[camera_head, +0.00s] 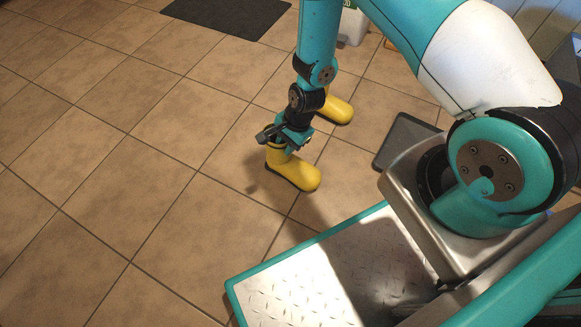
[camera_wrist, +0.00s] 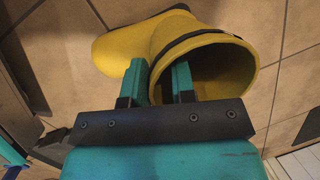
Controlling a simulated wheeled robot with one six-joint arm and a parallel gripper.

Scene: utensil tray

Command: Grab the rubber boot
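A yellow rubber boot (camera_head: 292,172) is on the tiled floor below my gripper (camera_head: 272,139) in the head view, its toe pointing to the lower right. A second yellow boot (camera_head: 337,108) is just behind the arm, partly hidden by it. In the wrist view a yellow boot (camera_wrist: 125,50) fills the top middle, its wide dark mouth facing the camera. My gripper's two teal fingers (camera_wrist: 161,82) are at the near edge of that mouth, one outside the shaft and one over the opening. A narrow gap with yellow shows between them. Contact with the wall is not clear.
A dark flat pad (camera_head: 404,140) lies right of the boots, near my base. A dark mat (camera_head: 228,14) lies at the back. A white container (camera_head: 352,26) stands behind the arm. The tiled floor to the left is clear.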

